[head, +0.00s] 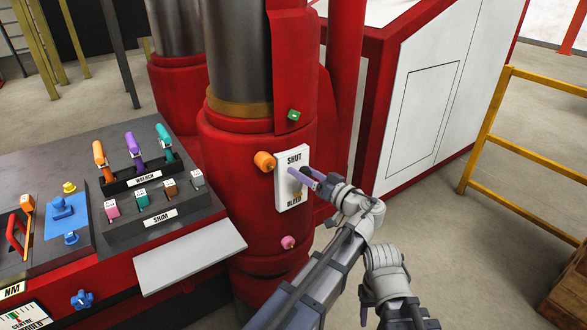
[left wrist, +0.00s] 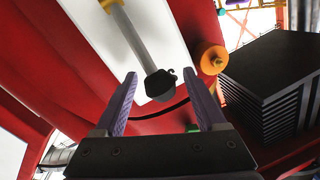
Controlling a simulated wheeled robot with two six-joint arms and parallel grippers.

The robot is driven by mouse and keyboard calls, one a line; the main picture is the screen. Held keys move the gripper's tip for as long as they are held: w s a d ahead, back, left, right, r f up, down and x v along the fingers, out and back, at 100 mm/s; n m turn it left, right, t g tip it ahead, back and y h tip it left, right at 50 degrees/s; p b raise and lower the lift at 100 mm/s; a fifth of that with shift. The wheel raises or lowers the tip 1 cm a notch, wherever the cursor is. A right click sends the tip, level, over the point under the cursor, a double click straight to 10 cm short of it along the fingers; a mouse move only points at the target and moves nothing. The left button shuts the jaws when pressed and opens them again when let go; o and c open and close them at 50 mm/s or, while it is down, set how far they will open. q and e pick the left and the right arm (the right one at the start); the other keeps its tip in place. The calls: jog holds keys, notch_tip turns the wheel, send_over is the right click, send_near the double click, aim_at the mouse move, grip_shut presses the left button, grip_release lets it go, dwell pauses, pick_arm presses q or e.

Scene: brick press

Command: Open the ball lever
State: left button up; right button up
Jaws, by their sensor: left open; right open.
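The ball lever shows in the left wrist view as a grey rod (left wrist: 132,35) ending in a black ball (left wrist: 160,84). It stands on a white plate (head: 284,187) marked SHUT at the top and BLEED at the bottom, on the red cylinder. My left gripper (head: 310,178) is at the plate, its purple fingers spread. In the left wrist view (left wrist: 160,100) the ball appears between and just beyond the open fingertips; I cannot tell whether they touch it. In the head view the fingers and wrist hide most of the lever. My right gripper is not in view.
An orange knob (head: 264,161) is left of the plate, a green one (head: 293,115) above and a pink one (head: 288,242) below. A dark console (head: 110,225) with several coloured handles stands left. A yellow railing (head: 520,150) is at right.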

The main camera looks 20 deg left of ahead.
pick_arm(q)
jog(key=shift+d+r, duration=0.1)
jog(key=shift+d, duration=0.05)
grip_shut()
dwell(0.5)
dwell(0.9)
